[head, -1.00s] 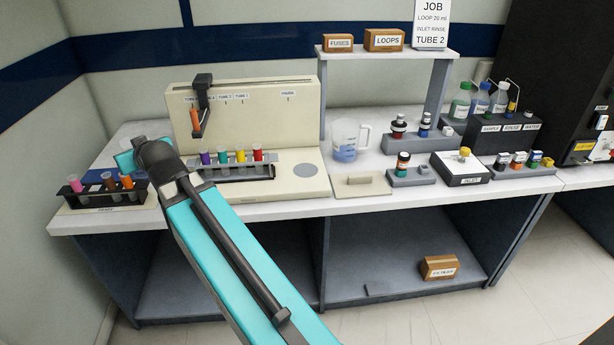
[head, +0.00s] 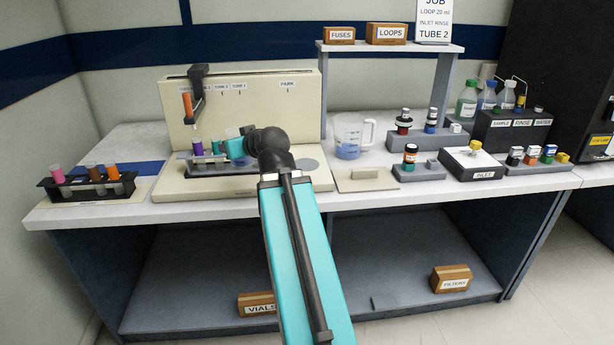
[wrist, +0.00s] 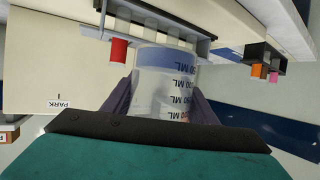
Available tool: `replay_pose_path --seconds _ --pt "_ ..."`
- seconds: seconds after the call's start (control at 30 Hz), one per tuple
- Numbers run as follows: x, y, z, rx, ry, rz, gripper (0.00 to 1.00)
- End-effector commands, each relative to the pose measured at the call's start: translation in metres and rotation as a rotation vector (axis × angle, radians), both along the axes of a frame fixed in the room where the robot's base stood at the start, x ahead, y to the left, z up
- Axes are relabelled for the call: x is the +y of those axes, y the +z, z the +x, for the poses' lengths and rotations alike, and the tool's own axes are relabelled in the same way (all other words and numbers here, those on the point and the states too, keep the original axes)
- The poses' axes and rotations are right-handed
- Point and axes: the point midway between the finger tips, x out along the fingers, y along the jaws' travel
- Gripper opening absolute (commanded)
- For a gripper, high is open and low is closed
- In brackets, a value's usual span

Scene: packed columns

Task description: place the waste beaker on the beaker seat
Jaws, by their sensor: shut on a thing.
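A clear beaker (wrist: 165,62) with ML marks and a pale blue band near its base is between the two fingers of my gripper (wrist: 160,98) in the wrist view, which is upside down. My gripper is shut on it, and it looks upright. In the head view the beaker (head: 236,134) is a faint shape left of my wrist, in front of the fraction unit's back panel and over the tube rack (head: 190,170). A grey round disc (head: 309,164), likely the beaker seat, lies on the unit's base just right of my wrist. My arm partly hides that base.
A handled jug (head: 348,135) with blue liquid stands right of the disc. The rack's coloured tubes, including a red one (wrist: 118,50), stand close to the beaker. A dispensing arm (head: 195,95) overhangs the unit's left. Another tube rack (head: 88,188) stands far left.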

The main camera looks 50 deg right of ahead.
Motion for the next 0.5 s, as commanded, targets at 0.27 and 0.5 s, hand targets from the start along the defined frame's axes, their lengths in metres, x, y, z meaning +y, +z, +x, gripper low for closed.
replay_pose_path --seconds 0.27,0.5 --pt "-0.057 -0.029 -0.050 0.001 -0.038 0.001 0.29" --pt "-0.093 -0.043 -0.092 0.000 -0.059 0.002 0.29"
